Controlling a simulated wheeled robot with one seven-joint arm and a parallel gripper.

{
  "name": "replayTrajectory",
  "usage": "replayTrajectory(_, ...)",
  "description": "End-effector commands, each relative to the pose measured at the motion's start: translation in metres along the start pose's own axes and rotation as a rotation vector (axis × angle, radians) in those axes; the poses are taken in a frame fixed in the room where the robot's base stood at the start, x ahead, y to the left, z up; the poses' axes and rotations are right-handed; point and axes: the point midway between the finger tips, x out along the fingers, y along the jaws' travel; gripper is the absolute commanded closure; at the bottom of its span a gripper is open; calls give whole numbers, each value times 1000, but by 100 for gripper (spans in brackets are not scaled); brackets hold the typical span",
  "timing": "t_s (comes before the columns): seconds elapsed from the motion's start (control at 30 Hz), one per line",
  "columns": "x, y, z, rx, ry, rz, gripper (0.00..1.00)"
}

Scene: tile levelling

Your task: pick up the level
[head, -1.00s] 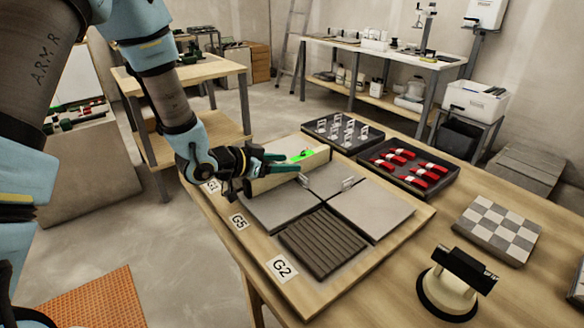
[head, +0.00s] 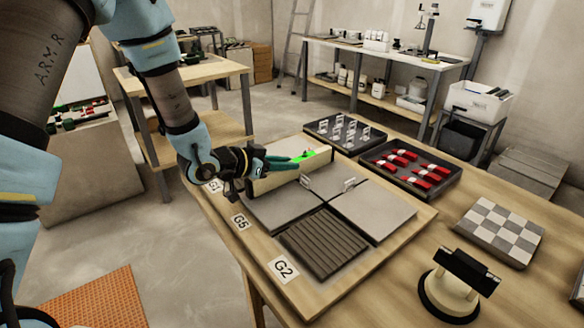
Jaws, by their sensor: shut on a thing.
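The level (head: 304,156) shows as a small bright green piece at the top of a long cream block (head: 292,176), at the far edge of the tile board. My gripper (head: 291,161) reaches in from the left. Its dark green fingers are shut on the level's near end, low over the block. The fingers hide part of the level. I cannot tell whether the level touches the block.
Grey tiles (head: 372,210) and a ribbed dark tile (head: 322,244) lie on the wooden board. Trays of white clips (head: 338,134) and red wedges (head: 410,170) stand behind. A suction lifter (head: 455,288) and checkered tile (head: 499,231) sit at right.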

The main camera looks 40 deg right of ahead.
Motion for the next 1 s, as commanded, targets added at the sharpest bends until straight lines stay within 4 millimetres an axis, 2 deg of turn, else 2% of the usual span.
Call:
replayTrajectory(0.27, -4, 0, -10, 2, 2, 0, 100)
replayTrajectory(0.47, -13, -1, -32, 4, 4, -2, 100)
replayTrajectory(0.8, -33, -1, -80, 3, 3, -2, 100)
replayTrajectory(1.0, -38, 0, -92, 1, 1, 0, 100)
